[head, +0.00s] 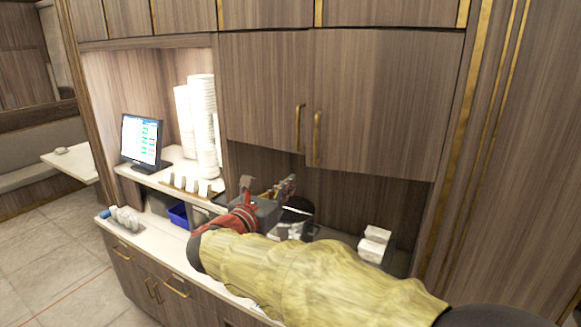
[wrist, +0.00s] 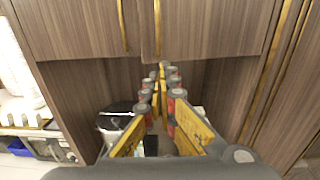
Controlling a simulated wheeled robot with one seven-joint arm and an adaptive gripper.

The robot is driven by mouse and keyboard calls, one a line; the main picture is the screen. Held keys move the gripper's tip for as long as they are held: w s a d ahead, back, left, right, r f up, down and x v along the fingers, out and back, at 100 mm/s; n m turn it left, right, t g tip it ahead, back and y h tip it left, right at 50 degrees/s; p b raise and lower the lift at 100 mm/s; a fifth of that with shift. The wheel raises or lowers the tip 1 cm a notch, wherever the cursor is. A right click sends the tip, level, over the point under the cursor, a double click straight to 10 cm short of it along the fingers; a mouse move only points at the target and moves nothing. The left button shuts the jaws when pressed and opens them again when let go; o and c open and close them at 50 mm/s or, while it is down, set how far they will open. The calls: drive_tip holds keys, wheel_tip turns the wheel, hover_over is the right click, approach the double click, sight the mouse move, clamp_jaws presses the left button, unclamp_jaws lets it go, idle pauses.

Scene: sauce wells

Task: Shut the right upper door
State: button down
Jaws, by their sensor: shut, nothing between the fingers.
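The right upper door (head: 385,95) is a brown wood-grain panel with a vertical brass handle (head: 317,138) near its left edge. Its lower left corner sits a little lower and further forward than the left door's edge, so it looks slightly ajar. The left upper door (head: 260,85) looks flush. In the wrist view the right door (wrist: 210,28) and its handle (wrist: 157,28) are at the top. My gripper (head: 289,184) is shut and empty, below the doors near their meeting edges. Its fingertips (wrist: 162,68) point toward the recess, apparently clear of the door.
Below the doors is an open recess with a dark round-topped appliance (head: 298,212) and white boxes (head: 374,244). A monitor (head: 141,139) and stacked white cups (head: 203,125) stand on the left shelf. A pale counter (head: 150,242) runs below. Tall panels stand at right.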

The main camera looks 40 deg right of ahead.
sight(315, 161)
drive_tip(key=p+x, duration=0.5)
drive_tip(key=x, duration=0.9)
drive_tip(key=shift+s+d+r, duration=0.15)
drive_tip(key=shift+r, duration=0.05)
drive_tip(key=shift+w+d+f, duration=0.1)
drive_tip(key=shift+w+d, duration=0.05)
drive_tip(key=shift+w, duration=0.05)
drive_tip(key=w+d+g+b, duration=0.1)
drive_tip(key=w+d+b, duration=0.1)
drive_tip(key=d+b, duration=0.1)
drive_tip(key=w+d+m+g+h+b, duration=0.1)
drive_tip(key=w+d+b, duration=0.2)
drive_tip(key=shift+w+m, duration=0.15)
drive_tip(key=shift+m, duration=0.15)
drive_tip(key=shift+r, duration=0.25)
drive_tip(key=shift+b, duration=0.45)
